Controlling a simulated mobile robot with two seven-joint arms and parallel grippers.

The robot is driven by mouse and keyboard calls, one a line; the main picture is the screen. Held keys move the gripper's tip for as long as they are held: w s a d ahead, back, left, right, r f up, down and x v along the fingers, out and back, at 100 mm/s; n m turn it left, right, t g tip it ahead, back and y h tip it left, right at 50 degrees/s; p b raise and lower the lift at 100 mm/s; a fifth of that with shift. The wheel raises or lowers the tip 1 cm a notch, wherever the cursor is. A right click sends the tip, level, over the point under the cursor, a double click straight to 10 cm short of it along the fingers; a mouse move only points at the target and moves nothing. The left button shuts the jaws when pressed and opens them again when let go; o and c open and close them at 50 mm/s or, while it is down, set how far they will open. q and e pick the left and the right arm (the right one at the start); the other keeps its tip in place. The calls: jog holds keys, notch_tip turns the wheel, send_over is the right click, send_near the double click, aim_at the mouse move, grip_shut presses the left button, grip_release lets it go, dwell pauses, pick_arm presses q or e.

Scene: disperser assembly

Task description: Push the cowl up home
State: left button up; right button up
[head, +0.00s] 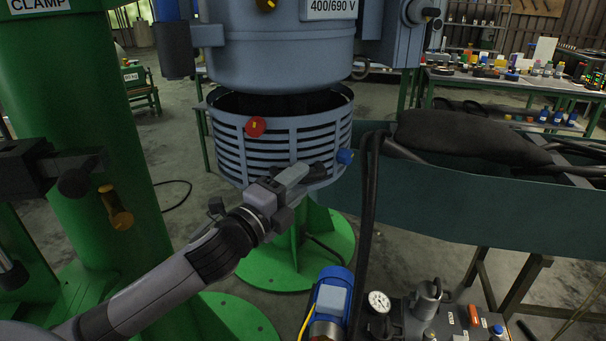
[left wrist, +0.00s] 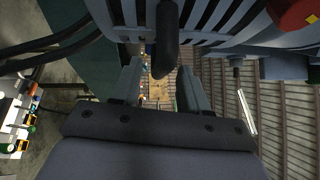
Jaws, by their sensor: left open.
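The cowl (head: 290,152) is a blue-grey slatted ring below the large blue-grey motor housing (head: 280,55). A dark gap shows between the cowl's upper rim and the housing. A red knob (head: 255,127) sits on its front and a blue knob (head: 345,157) on its right side. My left gripper (head: 304,172) is at the cowl's lower front edge. In the left wrist view its two fingers (left wrist: 160,88) stand apart, with a dark rounded handle (left wrist: 166,40) ahead of and between them; contact cannot be told. The cowl's slats (left wrist: 225,15) fill the top of that view. My right gripper is not seen.
A green column (head: 90,150) stands at the left with clamp parts. A green round stand base (head: 300,250) is under the cowl. Black hoses (head: 368,200) hang just right of the cowl, before a dark teal trough (head: 470,205). A pump unit (head: 430,315) is below.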

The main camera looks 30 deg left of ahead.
aim_at(303, 128)
pick_arm(q)
jog(key=shift+w+d+r, duration=0.1)
jog(key=shift+w, duration=0.55)
jog(key=shift+w+d+r, duration=0.1)
jog(key=shift+w, duration=0.5)
jog(key=shift+f, duration=0.1)
grip_shut()
notch_tip(303, 128, up, 5)
jog(key=p, duration=0.3)
jog(key=shift+a+r, duration=0.1)
jog(key=shift+r, duration=0.1)
notch_tip(303, 128, up, 4)
jog(key=shift+r, duration=0.4)
grip_release()
jog(key=shift+f, duration=0.15)
